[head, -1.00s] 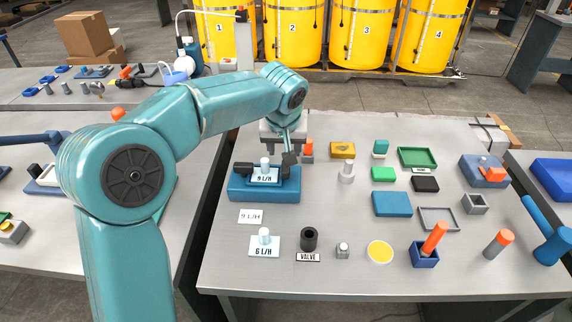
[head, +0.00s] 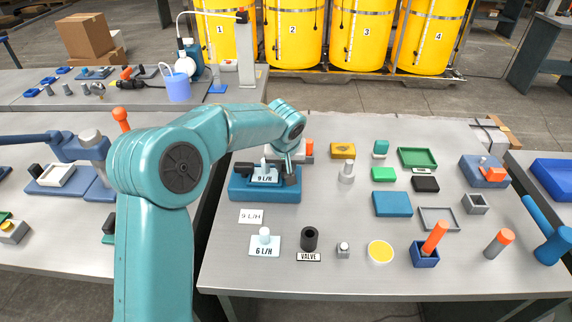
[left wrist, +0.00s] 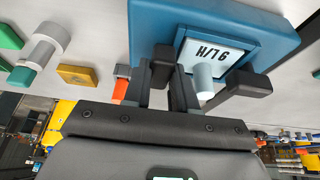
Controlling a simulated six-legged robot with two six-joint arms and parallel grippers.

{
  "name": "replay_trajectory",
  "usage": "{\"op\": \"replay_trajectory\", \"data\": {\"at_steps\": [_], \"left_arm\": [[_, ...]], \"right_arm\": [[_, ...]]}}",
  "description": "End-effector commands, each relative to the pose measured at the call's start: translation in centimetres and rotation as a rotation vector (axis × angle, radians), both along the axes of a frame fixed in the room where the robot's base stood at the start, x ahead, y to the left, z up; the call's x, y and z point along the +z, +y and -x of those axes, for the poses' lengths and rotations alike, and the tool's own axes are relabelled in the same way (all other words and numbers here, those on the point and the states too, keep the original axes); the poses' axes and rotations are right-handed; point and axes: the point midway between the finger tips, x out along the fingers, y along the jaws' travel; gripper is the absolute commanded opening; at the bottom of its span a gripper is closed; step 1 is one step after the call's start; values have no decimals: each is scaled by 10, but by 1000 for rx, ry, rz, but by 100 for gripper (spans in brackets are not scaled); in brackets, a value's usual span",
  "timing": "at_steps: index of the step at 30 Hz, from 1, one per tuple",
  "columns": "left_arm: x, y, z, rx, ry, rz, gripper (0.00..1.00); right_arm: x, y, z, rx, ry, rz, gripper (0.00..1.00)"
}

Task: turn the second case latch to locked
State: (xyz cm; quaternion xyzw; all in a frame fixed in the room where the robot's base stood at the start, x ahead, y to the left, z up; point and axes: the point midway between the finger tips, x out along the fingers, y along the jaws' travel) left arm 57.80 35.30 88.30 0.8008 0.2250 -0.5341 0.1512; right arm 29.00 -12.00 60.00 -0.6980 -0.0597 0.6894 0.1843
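The blue case (head: 262,194) sits on the table with a white plate marked 9 L/H (head: 264,178) and a pale peg in it. A black latch (head: 243,168) is on its left side in the head view. The right-hand latch is mostly hidden there by my left gripper (head: 289,160). In the left wrist view the case (left wrist: 165,18) appears upside down. My left gripper's fingers (left wrist: 161,75) stand on both sides of the right-hand black latch (left wrist: 163,56) and seem closed on it. The other latch (left wrist: 250,84) is clear of the fingers. My right gripper is out of view.
A 9 L/H card (head: 251,216), a 6 L/H plate (head: 264,246) and a black valve piece (head: 309,239) are in front. Several trays and blocks, including a blue block (head: 392,204), lie to the right.

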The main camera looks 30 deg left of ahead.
Motion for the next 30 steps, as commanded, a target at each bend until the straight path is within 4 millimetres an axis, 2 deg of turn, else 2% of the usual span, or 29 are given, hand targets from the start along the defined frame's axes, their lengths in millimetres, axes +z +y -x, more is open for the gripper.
{"op": "replay_trajectory", "data": {"at_steps": [14, 20, 30], "left_arm": [[-1, 0, 1, -53, 3, 0, 0], [0, 2, 1, -175, 3, 0, 0], [1, 3, 2, -486, 3, 2, 0]], "right_arm": [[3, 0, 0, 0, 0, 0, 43], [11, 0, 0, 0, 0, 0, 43], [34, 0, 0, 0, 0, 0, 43]]}}
